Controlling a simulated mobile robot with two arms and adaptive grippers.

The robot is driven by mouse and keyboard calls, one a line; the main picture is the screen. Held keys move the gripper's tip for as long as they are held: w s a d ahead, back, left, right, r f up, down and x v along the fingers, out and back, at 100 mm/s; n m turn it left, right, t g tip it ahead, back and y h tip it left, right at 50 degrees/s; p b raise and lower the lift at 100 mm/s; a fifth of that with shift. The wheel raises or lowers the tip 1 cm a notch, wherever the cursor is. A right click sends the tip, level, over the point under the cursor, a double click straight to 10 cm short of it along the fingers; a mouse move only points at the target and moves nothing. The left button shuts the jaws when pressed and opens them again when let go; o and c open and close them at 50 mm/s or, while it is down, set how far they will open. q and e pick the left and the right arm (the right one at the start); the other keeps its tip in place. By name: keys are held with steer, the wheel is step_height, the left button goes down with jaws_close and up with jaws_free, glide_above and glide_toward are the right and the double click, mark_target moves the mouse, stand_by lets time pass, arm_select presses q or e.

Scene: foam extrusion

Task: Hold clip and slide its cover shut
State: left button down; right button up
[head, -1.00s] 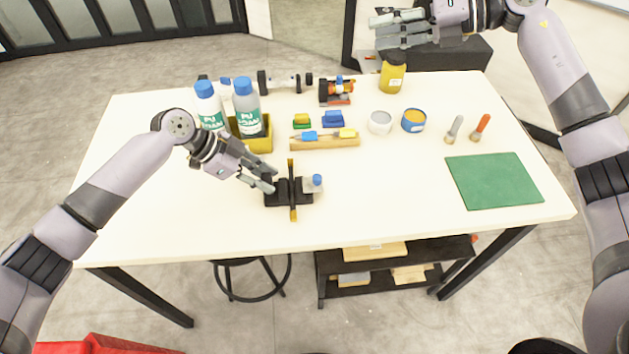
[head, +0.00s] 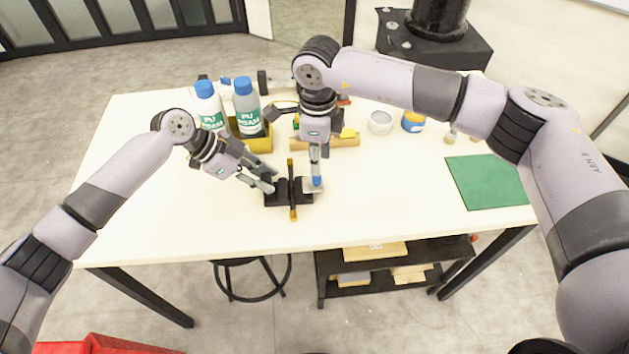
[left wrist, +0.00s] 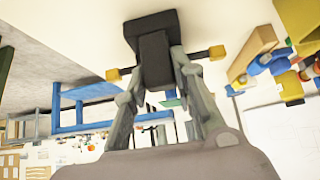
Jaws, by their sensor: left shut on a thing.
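The black clip (head: 280,197) lies on the white table, with a yellow-tipped crossbar over its middle. It also shows in the left wrist view (left wrist: 154,60), between my left fingers. My left gripper (head: 266,183) is shut on the clip's left end. A pale cover with a blue knob (head: 317,181) sits at the clip's right end. My right gripper (head: 315,168) points down right above the knob, its fingers at or very close to it. Whether those fingers are open or shut on the knob is too small to tell.
Two blue-capped bottles (head: 247,105) and a yellow bin (head: 261,144) stand behind my left gripper. A wooden block (head: 345,141) lies behind my right gripper. A green mat (head: 483,183) lies at the right. The table front is clear.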

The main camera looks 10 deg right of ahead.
mark_target(312, 181)
steer(key=shift+f, duration=2.95)
steer(key=shift+c, duration=0.3)
jaws_close()
